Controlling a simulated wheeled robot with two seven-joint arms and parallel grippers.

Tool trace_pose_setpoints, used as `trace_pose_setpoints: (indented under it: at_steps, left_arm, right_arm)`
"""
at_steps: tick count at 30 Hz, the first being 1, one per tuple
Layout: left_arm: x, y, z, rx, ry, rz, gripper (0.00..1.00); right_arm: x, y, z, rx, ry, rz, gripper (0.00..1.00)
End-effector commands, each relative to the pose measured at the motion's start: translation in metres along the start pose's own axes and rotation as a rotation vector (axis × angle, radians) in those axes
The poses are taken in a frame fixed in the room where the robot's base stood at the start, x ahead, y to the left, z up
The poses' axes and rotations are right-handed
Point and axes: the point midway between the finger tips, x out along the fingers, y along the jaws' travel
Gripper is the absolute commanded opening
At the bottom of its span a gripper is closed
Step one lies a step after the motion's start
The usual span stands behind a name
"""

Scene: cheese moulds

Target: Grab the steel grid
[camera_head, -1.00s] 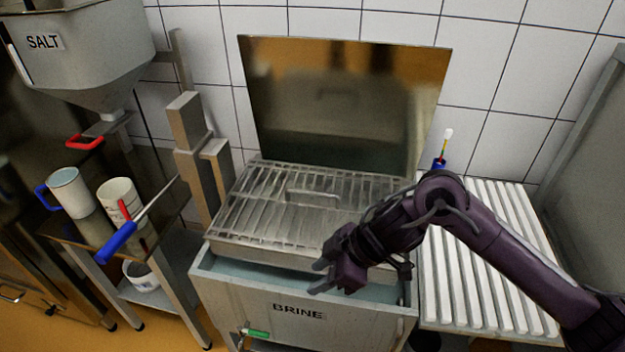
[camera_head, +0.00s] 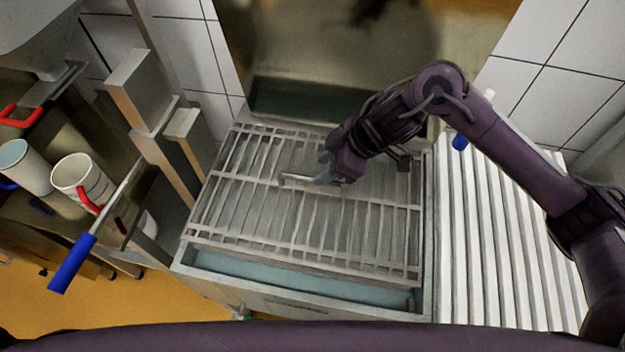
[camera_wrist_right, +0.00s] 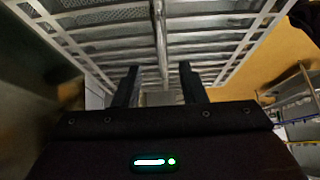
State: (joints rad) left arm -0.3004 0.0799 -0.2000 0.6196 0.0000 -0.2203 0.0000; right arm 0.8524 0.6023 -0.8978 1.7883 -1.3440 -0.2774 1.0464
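The steel grid (camera_head: 250,225) is a barred metal rack lying flat over the brine tank (camera_head: 280,305). Its raised handle (camera_head: 296,179) stands near the middle of the grid. My right gripper (camera_head: 334,174) is over the grid at the right end of the handle. In the right wrist view, the two dark fingers of the gripper (camera_wrist_right: 160,82) are spread apart. The handle bar (camera_wrist_right: 160,40) runs between them, with the grid (camera_wrist_right: 215,38) behind; clear space shows on both sides of the bar. My left gripper is not in view.
A white ribbed surface (camera_head: 505,240) adjoins the tank on the right.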

Motion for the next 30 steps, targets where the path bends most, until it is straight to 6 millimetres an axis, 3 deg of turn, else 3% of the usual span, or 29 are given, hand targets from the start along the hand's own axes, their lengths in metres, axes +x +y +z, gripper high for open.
trace_pose_setpoints:
  at_steps: [12, 21, 30]
  left_arm:
    - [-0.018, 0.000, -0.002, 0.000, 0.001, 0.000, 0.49]
    - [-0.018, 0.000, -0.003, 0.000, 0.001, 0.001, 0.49]
    - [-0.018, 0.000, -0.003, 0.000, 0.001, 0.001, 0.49]
  right_arm:
    - [0.054, -0.002, 0.005, 0.001, 0.000, -0.001, 0.38]
    - [0.061, -0.002, 0.006, 0.000, -0.001, 0.001, 0.38]
    - [0.060, -0.002, 0.006, 0.000, -0.001, 0.001, 0.00]
